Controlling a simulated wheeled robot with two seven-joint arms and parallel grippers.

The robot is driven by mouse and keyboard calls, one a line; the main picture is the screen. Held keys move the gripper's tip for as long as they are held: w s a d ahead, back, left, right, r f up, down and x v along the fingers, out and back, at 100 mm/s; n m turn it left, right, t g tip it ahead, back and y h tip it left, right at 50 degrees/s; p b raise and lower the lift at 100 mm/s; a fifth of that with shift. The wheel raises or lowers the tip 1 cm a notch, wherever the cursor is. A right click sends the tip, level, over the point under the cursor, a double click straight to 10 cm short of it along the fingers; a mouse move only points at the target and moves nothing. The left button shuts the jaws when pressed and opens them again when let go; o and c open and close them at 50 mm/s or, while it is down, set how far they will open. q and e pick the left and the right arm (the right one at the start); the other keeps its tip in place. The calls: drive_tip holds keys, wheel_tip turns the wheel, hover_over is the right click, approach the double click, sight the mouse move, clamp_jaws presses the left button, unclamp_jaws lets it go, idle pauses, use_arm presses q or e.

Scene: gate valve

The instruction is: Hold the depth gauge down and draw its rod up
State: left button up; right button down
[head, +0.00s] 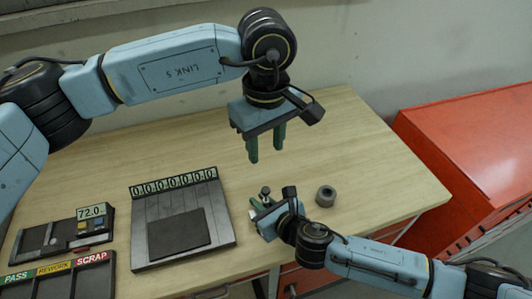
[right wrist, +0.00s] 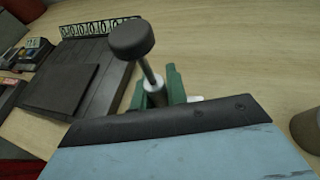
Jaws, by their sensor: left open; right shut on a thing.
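The depth gauge stands upright on the wooden table. Its dark knob (right wrist: 130,38) tops a thin bright rod (right wrist: 150,74) in the right wrist view, and the knob also shows small in the head view (head: 265,190). My right gripper (head: 259,206) is low at the table, its green fingers shut around the gauge's lower part, which is mostly hidden. Some of the rod shows between the knob and the dark collar below it. My left gripper (head: 266,153) is open and empty, pointing down above the gauge and apart from it.
A grey ring-like cylinder (head: 326,196) stands right of the gauge. A scale-like plate with a number strip (head: 175,182) lies to the left, beside a 72.0 display device (head: 62,237) and a PASS/REWORK/SCRAP tray (head: 57,264). A red cabinet (head: 470,150) stands beyond the table's right edge.

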idle(0.3)
drive_tip(key=c, duration=1.3)
unclamp_jaws()
